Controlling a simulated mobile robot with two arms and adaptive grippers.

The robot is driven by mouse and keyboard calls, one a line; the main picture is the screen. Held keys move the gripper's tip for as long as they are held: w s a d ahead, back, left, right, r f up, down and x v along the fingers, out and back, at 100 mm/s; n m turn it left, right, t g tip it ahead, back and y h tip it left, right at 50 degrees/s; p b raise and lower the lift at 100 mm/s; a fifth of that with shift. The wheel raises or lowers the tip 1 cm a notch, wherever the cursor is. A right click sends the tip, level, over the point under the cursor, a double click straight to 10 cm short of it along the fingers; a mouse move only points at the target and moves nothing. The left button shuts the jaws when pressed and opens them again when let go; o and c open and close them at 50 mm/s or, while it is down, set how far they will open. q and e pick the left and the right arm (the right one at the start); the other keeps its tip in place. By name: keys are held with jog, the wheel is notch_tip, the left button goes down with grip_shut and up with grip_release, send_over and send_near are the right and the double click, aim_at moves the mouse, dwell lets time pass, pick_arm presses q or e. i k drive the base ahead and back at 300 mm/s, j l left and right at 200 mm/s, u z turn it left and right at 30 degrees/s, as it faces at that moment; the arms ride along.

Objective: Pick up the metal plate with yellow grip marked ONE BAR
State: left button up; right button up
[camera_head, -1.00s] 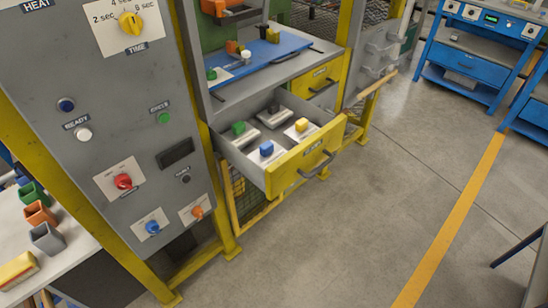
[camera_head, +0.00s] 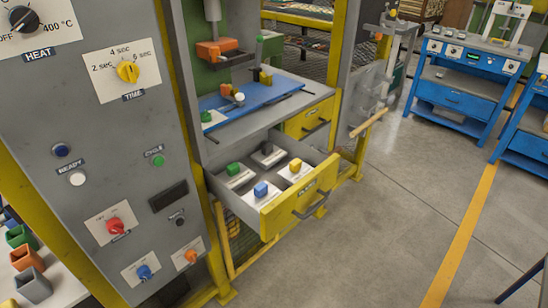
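A plate with a yellow grip (camera_head: 295,166) lies in the right part of the open yellow-fronted drawer (camera_head: 275,219). The plate around the grip looks pale, and any marking on it is too small to read. Beside it in the drawer are plates with a blue grip (camera_head: 261,190), a green grip (camera_head: 233,169) and a dark grip (camera_head: 267,149). The blue one is nearest the drawer front. Neither of my grippers is in view.
A grey control panel (camera_head: 95,190) with knobs stands left of the drawer. Above the drawer is a blue work surface (camera_head: 245,108) with small parts under a press head. The yellow drawer front juts out over open floor (camera_head: 370,230). A blue workbench (camera_head: 465,100) stands at the back right.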

aim_at(297, 169)
jog(key=i+l+u, duration=0.85)
jog(key=i+l, duration=0.15)
jog(key=l, duration=0.25)
